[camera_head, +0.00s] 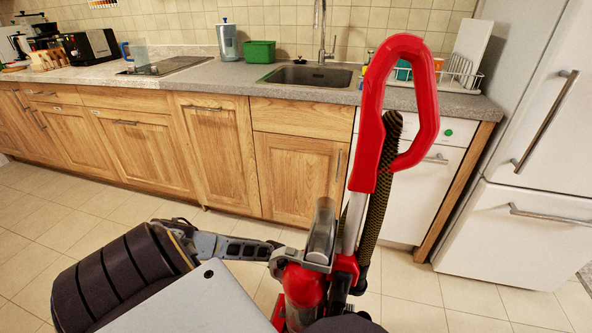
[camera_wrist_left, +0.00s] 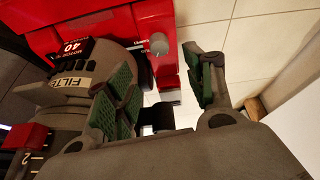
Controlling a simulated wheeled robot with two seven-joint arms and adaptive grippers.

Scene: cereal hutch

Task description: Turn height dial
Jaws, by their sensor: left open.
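A red upright vacuum cleaner (camera_head: 303,290) with a tall red loop handle (camera_head: 373,115) stands in front of me. My left gripper (camera_head: 285,252) is at its body in the head view. In the left wrist view, my left gripper (camera_wrist_left: 162,78) is open, with green pads on its fingers. A small grey round knob (camera_wrist_left: 161,50) on the vacuum's side shows beyond the gap between the fingertips, which look apart from it. A red-and-dark part marked "2" (camera_wrist_left: 30,145) is at the lower left. I cannot tell for sure which one is the height dial. My right gripper is out of view.
A grey part labelled FILTER (camera_wrist_left: 75,85) is close to the left finger. A dark ribbed hose (camera_head: 380,190) hangs behind the handle. Wooden cabinets (camera_head: 215,150) and a white fridge (camera_head: 530,160) stand behind. Tiled floor (camera_head: 90,205) is clear at the left.

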